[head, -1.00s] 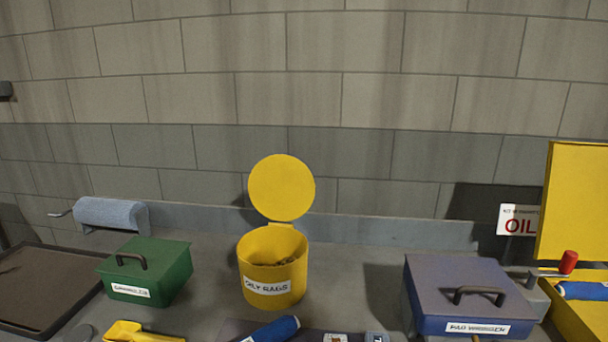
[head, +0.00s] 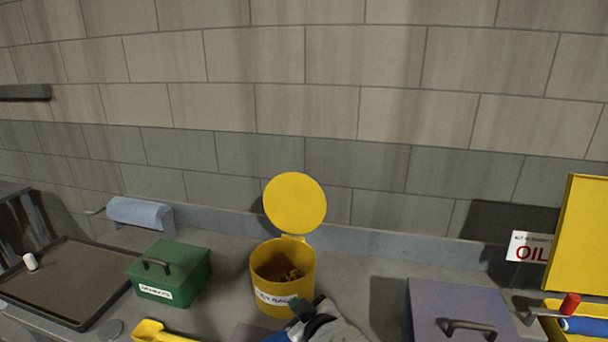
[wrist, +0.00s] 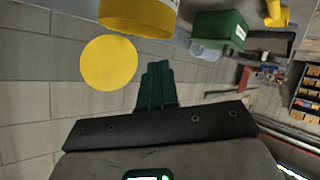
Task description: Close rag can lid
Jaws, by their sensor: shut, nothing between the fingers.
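The yellow rag can (head: 268,297), labelled for oily rags, stands upright on the bench with some brownish contents inside. Its round yellow lid (head: 294,203) stands open, raised at the back on a hinge. My gripper (head: 298,306) is shut and empty, in front of the can's lower right side in the head view and covering part of its label. In the wrist view the shut fingers (wrist: 158,85) point toward the space beside the lid (wrist: 109,63) and the can (wrist: 138,14). I cannot tell whether the gripper touches the can.
A green lidded box (head: 168,272) stands left of the can, and a blue-grey lidded box (head: 455,305) stands to the right. An open yellow case (head: 580,230) is far right.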

